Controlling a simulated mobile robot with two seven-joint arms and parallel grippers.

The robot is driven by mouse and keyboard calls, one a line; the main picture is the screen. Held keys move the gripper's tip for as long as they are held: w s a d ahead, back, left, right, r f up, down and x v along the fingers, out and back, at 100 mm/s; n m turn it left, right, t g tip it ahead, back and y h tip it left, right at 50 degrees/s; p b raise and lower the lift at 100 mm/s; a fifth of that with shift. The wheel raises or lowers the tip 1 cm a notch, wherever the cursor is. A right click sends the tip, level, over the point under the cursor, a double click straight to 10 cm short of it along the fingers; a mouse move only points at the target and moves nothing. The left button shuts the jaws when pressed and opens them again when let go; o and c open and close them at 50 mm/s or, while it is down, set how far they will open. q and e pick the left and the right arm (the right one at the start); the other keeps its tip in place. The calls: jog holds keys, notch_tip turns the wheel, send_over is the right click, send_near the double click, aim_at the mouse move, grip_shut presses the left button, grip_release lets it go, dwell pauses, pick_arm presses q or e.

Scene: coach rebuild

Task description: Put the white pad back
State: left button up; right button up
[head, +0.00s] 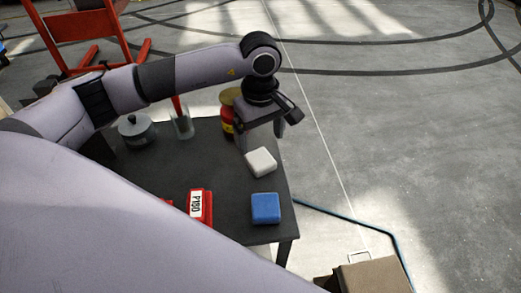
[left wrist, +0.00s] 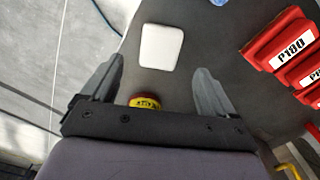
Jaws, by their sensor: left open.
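The white pad (head: 261,162) lies flat on the dark table (head: 235,226), near its right edge. In the left wrist view the white pad (left wrist: 162,47) is ahead of the fingertips, roughly between their lines, and nothing touches it. My left gripper (head: 263,136) is open and empty above the table, just behind the pad in the head view. Its two spread fingers also show in the left wrist view (left wrist: 158,74). My right gripper is not in view.
A blue pad (head: 265,208) lies in front of the white pad. A red block labelled P180 (head: 196,205) is to the left. A red and yellow can (head: 227,120), a glass (head: 183,125) and a metal pot (head: 134,131) stand behind. A brown box (head: 372,277) is at lower right.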

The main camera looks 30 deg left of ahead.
pick_arm(q)
notch_tip(320, 180, up, 6)
jog(key=shift+f, duration=0.25)
dwell(0.5)
